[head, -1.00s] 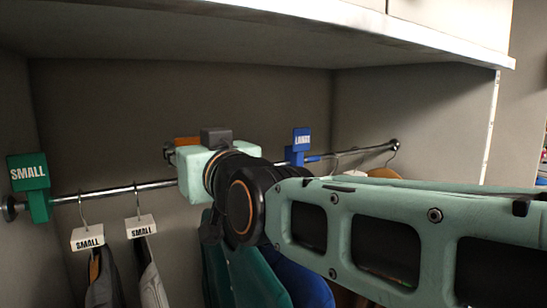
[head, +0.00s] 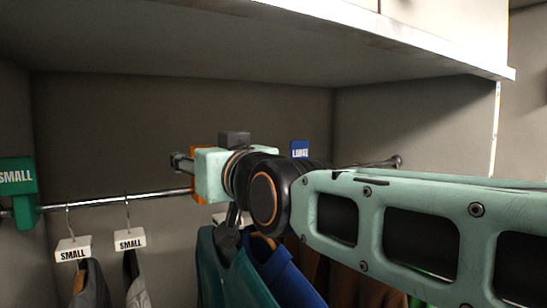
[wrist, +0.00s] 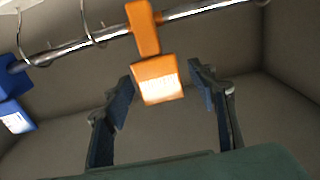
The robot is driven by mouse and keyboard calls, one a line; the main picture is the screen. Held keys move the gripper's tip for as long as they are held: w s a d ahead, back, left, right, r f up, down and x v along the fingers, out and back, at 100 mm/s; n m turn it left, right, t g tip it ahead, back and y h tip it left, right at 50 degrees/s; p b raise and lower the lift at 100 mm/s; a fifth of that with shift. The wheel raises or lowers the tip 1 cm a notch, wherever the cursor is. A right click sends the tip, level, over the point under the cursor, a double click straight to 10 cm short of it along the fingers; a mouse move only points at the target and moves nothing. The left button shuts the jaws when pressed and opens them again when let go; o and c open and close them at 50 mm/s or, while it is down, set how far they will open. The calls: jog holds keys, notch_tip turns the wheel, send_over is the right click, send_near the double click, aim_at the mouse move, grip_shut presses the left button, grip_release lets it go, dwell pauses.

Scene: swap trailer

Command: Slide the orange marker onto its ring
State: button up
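The orange marker (wrist: 157,82) is a block with a pale, glaring label below an upper part that meets the metal rail (wrist: 185,12) in the wrist view. My gripper (wrist: 162,76) is open, with one dark finger on each side of the marker's label block and a gap on both sides. I cannot tell how deep the marker sits between the fingertips. In the head view only slivers of the orange marker (head: 198,197) show behind my gripper (head: 181,163), which hides the rest. I cannot make out its ring.
A green SMALL marker (head: 17,190) is at the left of the rail and a blue LARGE marker (head: 300,149) is farther right. Hangers with white SMALL tags (head: 73,249) and clothes hang below the rail. A shelf (head: 220,45) runs overhead. Hanger hooks (wrist: 90,30) are left of the orange marker.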

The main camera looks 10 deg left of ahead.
jog(key=v, duration=1.2)
dwell(0.4)
jog(key=w+d+f+m+g+h+p, duration=0.3)
jog(key=d+f+h, duration=0.5)
jog(key=d+f, duration=0.75)
jog(key=s+d+f+m+g+h+p, duration=0.3)
jog(key=s+d+f+m+g, duration=0.2)
jog(key=s+d+f, duration=0.5)
jog(key=shift+d+f+h, duration=0.3)
jog(key=shift+f, duration=0.6)
